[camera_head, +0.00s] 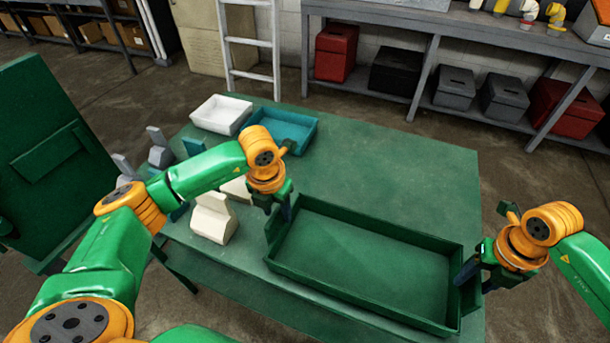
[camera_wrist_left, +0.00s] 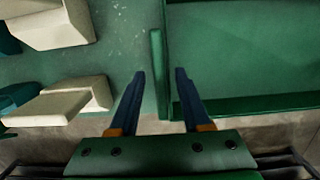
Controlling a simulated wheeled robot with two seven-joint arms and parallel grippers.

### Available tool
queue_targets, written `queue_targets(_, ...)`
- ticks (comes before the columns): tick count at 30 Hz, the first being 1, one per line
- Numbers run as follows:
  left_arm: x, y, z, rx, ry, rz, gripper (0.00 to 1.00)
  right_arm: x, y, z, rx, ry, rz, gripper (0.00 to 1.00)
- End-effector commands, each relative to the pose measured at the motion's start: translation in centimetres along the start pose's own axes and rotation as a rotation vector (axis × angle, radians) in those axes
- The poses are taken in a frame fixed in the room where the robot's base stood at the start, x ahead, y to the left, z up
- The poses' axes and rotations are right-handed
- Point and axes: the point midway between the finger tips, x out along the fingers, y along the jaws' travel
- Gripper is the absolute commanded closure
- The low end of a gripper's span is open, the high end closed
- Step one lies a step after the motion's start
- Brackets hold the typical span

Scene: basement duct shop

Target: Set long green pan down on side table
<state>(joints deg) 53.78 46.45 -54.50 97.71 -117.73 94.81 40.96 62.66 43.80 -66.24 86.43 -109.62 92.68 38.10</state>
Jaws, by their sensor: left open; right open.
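The long green pan (camera_head: 360,262) is a shallow, empty rectangular tray at the front right of the green-topped table (camera_head: 400,165). It looks level and appears to rest on the tabletop. My left gripper (camera_head: 279,212) is open at the pan's left end. In the left wrist view its two fingers (camera_wrist_left: 160,75) stand on either side of an upright green strip (camera_wrist_left: 157,65) at that end of the pan (camera_wrist_left: 240,50); contact cannot be told. My right gripper (camera_head: 472,272) is open at the pan's right end, its fingertips partly hidden.
A white bin (camera_head: 221,114) and a teal bin (camera_head: 292,131) stand at the table's back left. Cream blocks (camera_head: 212,218) sit left of the pan. A green cabinet (camera_head: 55,150) stands at far left. The tabletop behind the pan is clear.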

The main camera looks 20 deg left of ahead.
Motion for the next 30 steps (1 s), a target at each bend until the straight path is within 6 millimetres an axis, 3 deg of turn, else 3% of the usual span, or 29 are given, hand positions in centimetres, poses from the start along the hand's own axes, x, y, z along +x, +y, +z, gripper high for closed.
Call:
queue_targets(12,-10.0,0.0,0.1,0.001,-0.007,0.0,0.52,0.0,0.0,0.0,0.0,0.0,0.0,0.53)
queue_targets(17,-11.7,0.0,0.0,0.0,-0.002,0.001,0.52,-0.2,0.0,0.0,0.0,-0.001,0.001,0.53)
queue_targets(20,-11.9,0.0,-0.1,0.0,-0.002,0.0,0.52,-1.7,0.1,0.1,-0.001,-0.005,0.002,0.53)
queue_targets(30,-11.8,0.0,-0.1,0.0,-0.001,0.0,0.52,-10.5,0.0,0.0,-0.001,-0.005,0.001,0.53)
